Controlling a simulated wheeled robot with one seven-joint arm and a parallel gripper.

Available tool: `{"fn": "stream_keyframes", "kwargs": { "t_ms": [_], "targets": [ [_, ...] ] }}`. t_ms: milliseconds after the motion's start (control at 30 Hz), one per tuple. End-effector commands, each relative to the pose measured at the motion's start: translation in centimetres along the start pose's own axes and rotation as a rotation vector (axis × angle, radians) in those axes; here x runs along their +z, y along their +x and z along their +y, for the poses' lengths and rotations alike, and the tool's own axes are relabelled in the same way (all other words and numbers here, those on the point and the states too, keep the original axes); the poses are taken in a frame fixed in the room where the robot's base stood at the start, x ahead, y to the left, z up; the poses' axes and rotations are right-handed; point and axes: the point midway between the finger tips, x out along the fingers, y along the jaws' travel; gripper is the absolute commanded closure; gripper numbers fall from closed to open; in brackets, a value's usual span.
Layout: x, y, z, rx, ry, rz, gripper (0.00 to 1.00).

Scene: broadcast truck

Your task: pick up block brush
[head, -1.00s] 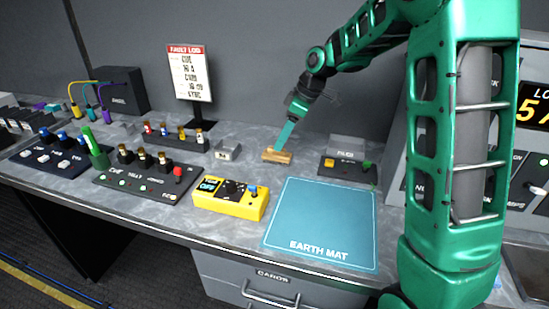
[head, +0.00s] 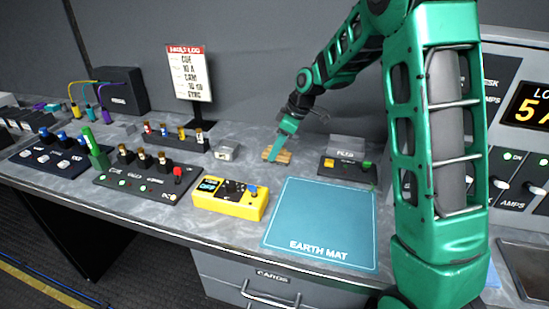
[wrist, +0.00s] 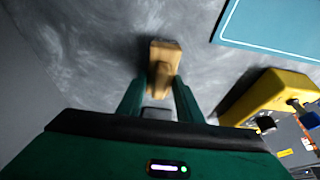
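The block brush (head: 284,156) is a small wooden block lying on the grey bench, behind the earth mat. In the wrist view the brush (wrist: 165,52) has a pale wooden body with a raised middle part. My gripper (head: 273,157) reaches down to it, its green fingers overlapping the brush in the head view. In the wrist view my gripper (wrist: 159,84) has its two fingers apart, with the near end of the brush between their tips. A small gap shows beside the left finger. The right finger is very close, and I cannot tell whether it touches.
A yellow tester (head: 230,197) and the blue earth mat (head: 318,222) lie in front of the brush. Bare bench surrounds the brush.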

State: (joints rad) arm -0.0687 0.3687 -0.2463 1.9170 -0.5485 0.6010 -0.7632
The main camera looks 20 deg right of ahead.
Motion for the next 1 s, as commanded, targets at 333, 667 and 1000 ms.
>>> {"fn": "stream_keyframes", "kwargs": {
  "t_ms": [333, 667, 1000],
  "targets": [
    [0.0, -0.1, 0.0, 0.0, 0.0, 0.0, 0.91],
    [-1.0, -2.3, 0.1, 0.003, -0.001, 0.002, 0.91],
    [-4.2, -6.0, -4.7, 0.002, -0.005, 0.003, 0.91]
  ]
}}
